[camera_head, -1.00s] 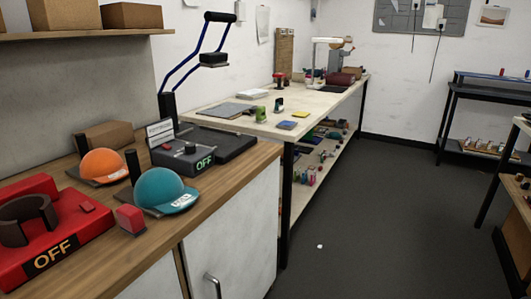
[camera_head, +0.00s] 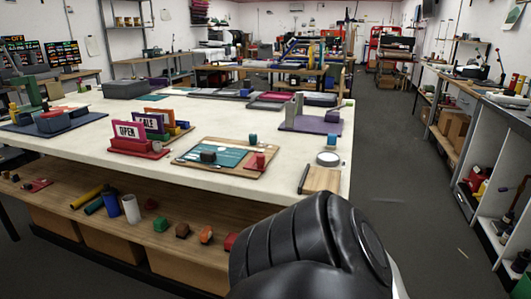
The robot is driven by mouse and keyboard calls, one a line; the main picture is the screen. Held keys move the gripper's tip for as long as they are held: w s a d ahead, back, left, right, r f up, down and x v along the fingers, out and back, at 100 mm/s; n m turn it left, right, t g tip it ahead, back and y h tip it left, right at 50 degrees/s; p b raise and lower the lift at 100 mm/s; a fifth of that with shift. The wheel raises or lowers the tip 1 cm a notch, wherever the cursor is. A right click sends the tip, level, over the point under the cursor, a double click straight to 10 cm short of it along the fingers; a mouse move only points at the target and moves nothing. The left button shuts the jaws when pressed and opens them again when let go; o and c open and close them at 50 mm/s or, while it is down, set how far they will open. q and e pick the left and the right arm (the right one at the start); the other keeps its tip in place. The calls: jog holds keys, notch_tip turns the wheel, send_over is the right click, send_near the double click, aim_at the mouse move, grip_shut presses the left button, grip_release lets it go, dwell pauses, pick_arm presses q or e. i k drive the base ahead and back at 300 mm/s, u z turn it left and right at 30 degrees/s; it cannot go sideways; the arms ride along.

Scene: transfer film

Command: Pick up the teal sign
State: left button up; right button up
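A flat teal panel (camera_head: 232,154) with pale markings lies on a wooden board (camera_head: 196,163) on the white worktable. A small dark block (camera_head: 208,156) sits on it. I cannot tell whether this panel is the teal sign. No upright sign that is clearly teal shows. A sign reading OPEN (camera_head: 127,131) in a magenta-red frame stands upright on a red base. Behind it stands a sign reading SALE (camera_head: 149,122), with orange and purple parts. A black rounded link of my arm fills the bottom centre. Neither gripper shows.
The white worktable (camera_head: 90,142) has a lower wooden shelf (camera_head: 130,222) with bottles and small blocks. A purple mat (camera_head: 318,122) and a small wooden board (camera_head: 321,180) lie near its right end. An open aisle (camera_head: 395,190) runs right of it, with counters beyond.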

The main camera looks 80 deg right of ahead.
aim_at(223, 157)
jog(key=z, duration=1.6)
jog(key=i, duration=0.3)
